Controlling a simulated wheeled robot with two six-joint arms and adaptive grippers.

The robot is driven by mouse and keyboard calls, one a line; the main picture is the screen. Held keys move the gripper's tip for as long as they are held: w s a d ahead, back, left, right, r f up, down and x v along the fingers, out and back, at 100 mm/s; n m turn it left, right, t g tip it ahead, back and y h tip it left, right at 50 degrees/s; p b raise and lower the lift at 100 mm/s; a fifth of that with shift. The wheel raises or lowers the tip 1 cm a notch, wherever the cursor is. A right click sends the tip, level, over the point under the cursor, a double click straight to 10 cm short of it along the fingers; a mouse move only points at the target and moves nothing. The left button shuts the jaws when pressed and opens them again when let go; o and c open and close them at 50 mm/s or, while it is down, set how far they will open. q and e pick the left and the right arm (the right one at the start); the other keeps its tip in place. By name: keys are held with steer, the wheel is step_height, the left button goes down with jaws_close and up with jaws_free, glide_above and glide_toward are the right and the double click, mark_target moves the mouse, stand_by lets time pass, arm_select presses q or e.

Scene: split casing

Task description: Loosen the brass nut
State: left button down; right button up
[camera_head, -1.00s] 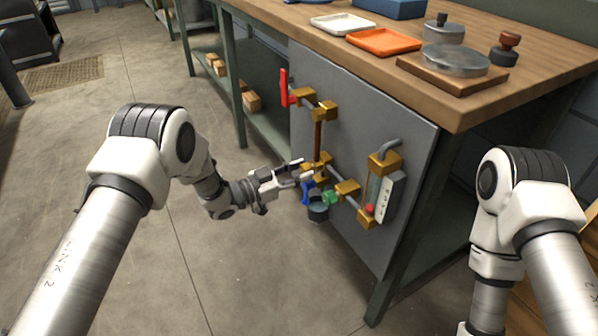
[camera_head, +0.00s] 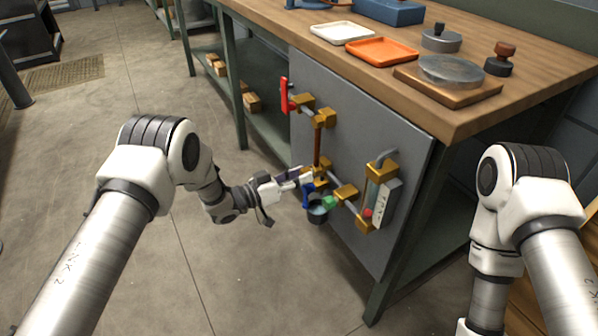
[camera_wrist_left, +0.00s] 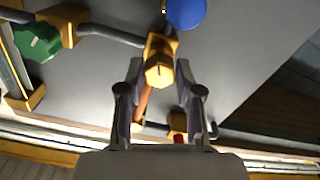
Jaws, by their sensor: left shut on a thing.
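My left gripper (camera_head: 306,179) is at the brass fittings on the lower left of the grey panel. In the left wrist view its two fingers (camera_wrist_left: 158,80) stand on either side of the brass nut (camera_wrist_left: 159,73), a hexagonal yellow piece on the pipework, and it is shut on it. In the head view the nut is mostly hidden by the fingers. A copper pipe (camera_head: 318,146) rises from this fitting. The right gripper is out of the picture; only part of my right arm shows.
The grey panel (camera_head: 350,120) carries a red lever (camera_head: 284,95), a green knob (camera_head: 330,202), a gauge block (camera_head: 390,197) and a blue handle (camera_wrist_left: 187,12). A dark cup (camera_head: 317,215) is just below the gripper. The workbench (camera_head: 545,85) overhangs the panel.

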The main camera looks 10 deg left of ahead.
arm_select(q)
steer(key=n+p, duration=0.4)
steer(key=n, duration=2.2)
steer(key=shift+n, duration=0.3)
steer(key=c, duration=0.8)
jaws_free()
steer(key=shift+o, duration=0.2)
